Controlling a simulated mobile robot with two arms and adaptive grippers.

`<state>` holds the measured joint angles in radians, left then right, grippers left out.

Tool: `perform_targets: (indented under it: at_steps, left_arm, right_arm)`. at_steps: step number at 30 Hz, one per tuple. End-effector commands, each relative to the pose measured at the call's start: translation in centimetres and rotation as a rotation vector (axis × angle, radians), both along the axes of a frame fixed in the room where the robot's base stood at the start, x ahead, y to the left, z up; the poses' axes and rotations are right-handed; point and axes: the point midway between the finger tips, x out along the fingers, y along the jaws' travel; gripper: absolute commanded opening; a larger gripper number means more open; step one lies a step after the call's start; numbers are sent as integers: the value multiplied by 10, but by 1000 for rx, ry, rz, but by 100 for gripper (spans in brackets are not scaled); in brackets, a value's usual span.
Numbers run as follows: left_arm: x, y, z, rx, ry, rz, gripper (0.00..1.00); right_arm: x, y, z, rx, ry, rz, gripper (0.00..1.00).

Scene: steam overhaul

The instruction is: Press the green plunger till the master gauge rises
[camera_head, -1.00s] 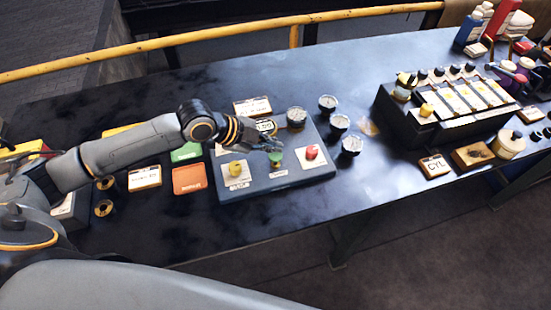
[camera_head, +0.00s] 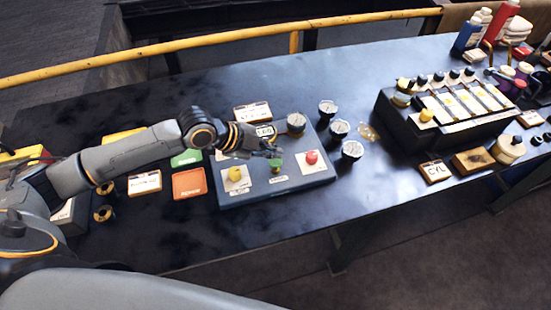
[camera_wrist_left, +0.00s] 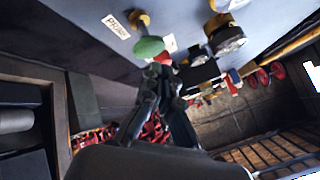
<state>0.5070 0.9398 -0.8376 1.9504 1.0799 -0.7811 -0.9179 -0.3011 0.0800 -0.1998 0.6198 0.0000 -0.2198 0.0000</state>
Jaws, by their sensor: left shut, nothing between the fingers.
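The green plunger (camera_head: 276,164) stands near the front of a grey-blue panel (camera_head: 290,186), between a yellow plunger (camera_head: 235,174) and a red plunger (camera_head: 311,157). My left gripper (camera_head: 277,152) is shut and empty, with its tips just behind and above the green cap. In the left wrist view the green cap (camera_wrist_left: 148,47) shows just beyond the closed fingertips (camera_wrist_left: 162,72); I cannot tell whether they touch. A round gauge (camera_head: 297,122) sits at the panel's back right corner, its needle too small to read. My right gripper is not in view.
Several loose gauges (camera_head: 340,128) stand right of the panel. A black rack with yellow labelled strips (camera_head: 455,106) is farther right. Green (camera_head: 187,157) and orange (camera_head: 189,182) tiles lie left of the panel. The front of the table is clear.

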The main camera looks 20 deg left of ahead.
Motion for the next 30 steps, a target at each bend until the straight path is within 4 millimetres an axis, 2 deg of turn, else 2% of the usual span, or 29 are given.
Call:
perform_targets:
  at_steps: [30]
  left_arm:
    - [0, 0, -8, 0, 0, 0, 0]
  right_arm:
    - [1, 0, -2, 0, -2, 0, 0]
